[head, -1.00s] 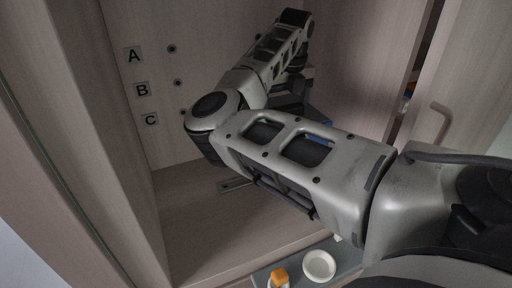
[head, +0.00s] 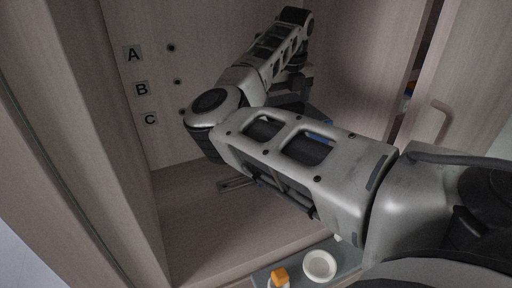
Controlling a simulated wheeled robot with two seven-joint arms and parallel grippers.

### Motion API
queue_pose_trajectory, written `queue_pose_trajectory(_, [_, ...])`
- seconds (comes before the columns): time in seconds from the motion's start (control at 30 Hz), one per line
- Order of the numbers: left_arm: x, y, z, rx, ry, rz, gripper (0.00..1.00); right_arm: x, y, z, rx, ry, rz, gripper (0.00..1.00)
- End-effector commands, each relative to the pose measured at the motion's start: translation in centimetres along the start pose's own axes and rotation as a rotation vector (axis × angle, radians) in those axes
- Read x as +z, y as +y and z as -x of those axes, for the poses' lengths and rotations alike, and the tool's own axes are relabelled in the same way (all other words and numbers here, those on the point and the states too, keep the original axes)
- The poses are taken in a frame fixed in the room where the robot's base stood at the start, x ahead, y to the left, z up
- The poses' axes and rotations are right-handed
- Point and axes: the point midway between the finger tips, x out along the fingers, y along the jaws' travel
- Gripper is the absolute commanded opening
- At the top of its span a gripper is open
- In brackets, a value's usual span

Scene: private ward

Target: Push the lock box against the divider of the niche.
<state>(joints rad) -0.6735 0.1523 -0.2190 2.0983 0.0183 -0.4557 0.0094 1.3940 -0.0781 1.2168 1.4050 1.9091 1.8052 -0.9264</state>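My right arm reaches in from the right and bends back into the wooden niche (head: 200,240). Its wrist points down behind the upper arm, so its fingertips are hidden. A dark grey-blue thing (head: 318,114), perhaps the lock box, shows in part just beyond the upper arm, close to the wrist. A small blue patch shows by the edge of the upper arm. I cannot tell whether the box touches my gripper or the divider. A pale upright panel (head: 362,65), perhaps the divider, stands to the right of the wrist. My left gripper is not in view.
The niche's back wall carries labels A (head: 134,53), B (head: 141,88) and C (head: 150,118), with dark knobs beside them. A grey tray (head: 346,259) in front holds a white round dish (head: 320,266) and an orange-capped item (head: 281,275). The niche floor at left is clear.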

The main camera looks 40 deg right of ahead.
Motion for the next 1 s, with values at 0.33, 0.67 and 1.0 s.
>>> queue_pose_trajectory(0.33, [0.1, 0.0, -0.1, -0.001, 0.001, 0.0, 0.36, 0.4, -0.3, 0.5, -0.01, -0.024, -0.004, 0.55])
queue_pose_trajectory(0.67, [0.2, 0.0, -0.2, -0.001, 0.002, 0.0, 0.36, 0.1, -0.2, -0.1, -0.005, -0.008, -0.002, 1.0])
queue_pose_trajectory(1.0, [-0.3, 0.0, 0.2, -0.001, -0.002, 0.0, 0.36, 0.3, -0.1, 1.7, -0.004, -0.008, 0.0, 1.0])
